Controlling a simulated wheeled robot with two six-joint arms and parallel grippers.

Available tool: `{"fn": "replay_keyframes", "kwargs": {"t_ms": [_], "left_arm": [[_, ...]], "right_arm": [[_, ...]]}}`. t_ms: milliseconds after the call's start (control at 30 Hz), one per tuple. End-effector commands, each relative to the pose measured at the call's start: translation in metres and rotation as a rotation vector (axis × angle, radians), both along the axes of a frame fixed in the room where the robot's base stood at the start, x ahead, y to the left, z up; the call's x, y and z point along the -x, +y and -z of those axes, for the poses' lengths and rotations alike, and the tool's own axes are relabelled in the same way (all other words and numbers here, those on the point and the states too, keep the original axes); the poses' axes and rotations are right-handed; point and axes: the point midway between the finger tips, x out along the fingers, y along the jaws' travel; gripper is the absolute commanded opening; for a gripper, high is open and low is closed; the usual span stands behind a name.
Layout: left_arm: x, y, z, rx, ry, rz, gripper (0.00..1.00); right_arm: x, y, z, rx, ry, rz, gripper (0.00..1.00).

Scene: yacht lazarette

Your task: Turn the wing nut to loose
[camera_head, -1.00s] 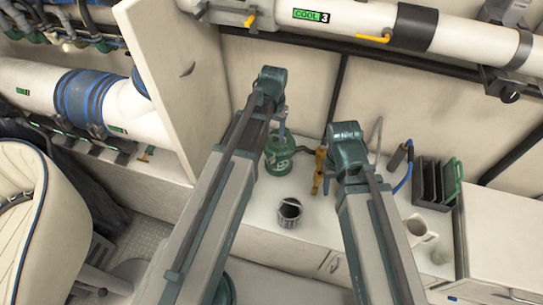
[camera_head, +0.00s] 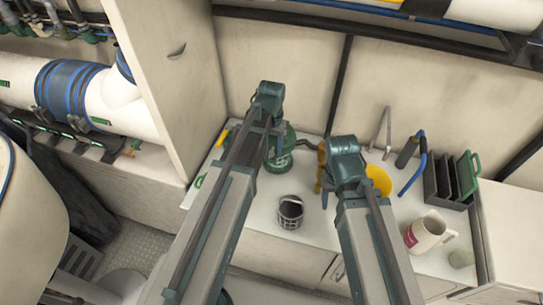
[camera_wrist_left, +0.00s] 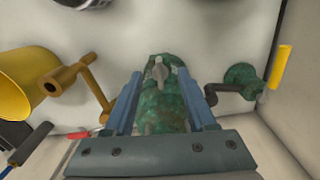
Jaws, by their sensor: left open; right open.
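The wing nut (camera_wrist_left: 159,72) is a small grey piece on top of a mottled green, rounded fitting (camera_wrist_left: 163,120) in the left wrist view. My left gripper (camera_wrist_left: 160,76) is open, its two blue fingers on either side of the fitting, with the wing nut between the tips. I cannot tell whether the fingers touch it. In the head view the green fitting (camera_head: 279,158) stands on the counter, partly behind my left arm, and the wing nut is hidden. My right gripper (camera_head: 325,196) is mostly hidden behind its own arm, beside a brass-coloured crank.
The brass crank (camera_wrist_left: 62,78) and a yellow bowl (camera_wrist_left: 25,82) are left of the fitting in the wrist view. A tall panel (camera_head: 165,90) rises at left.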

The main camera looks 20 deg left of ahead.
Motion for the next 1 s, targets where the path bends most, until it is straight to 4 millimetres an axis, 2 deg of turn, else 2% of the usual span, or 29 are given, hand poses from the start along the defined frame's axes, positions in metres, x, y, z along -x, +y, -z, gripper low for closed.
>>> {"fn": "replay_keyframes", "kwargs": {"t_ms": [33,100,433,733,1000], "left_arm": [[0.0,0.0,0.0098,0.0,0.0,0.0,0.56],[0.0,0.0,0.0127,0.0,0.0,0.0,0.56],[0.0,0.0,0.0125,0.0,0.0,0.0,0.54],[0.0,0.0,0.0125,0.0,0.0,0.0,0.0],[0.0,-0.0001,0.0126,0.0,0.0,0.01,0.0]], "right_arm": [[0.0,0.0,0.0098,0.0,0.0,0.0,0.5],[0.0,0.0,0.0128,0.0,0.0,0.0,0.5],[0.0,0.0,0.0125,0.0,0.0,0.0,0.5],[0.0,0.0,0.0125,0.0,0.0,0.0,0.5],[0.0,0.0,0.0126,0.0,0.0,0.0,0.5]]}}
